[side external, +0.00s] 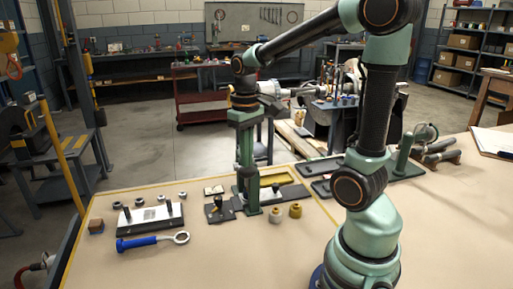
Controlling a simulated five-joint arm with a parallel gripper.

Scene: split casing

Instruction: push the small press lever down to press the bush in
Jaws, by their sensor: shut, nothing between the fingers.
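The small press is a green upright column (247,165) on a dark base, standing on the bench left of my arm's base. My gripper (243,104) is dark and small in this view, at the top of the press column, and looks shut and empty. A dark bar that may be the press lever (270,104) sticks out to the right beside it. I cannot tell whether my gripper touches the lever. The bush in the press cannot be made out. Two small round parts, one tan (275,215) and one brass-coloured (295,210), stand right of the press foot.
A blue-handled ring tool (150,242) lies at the front left. Behind it are a block with dark pegs (150,216) and several small metal rings. A yellow tray (268,181) lies behind the press. A dark fixture (218,210) stands left of it.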

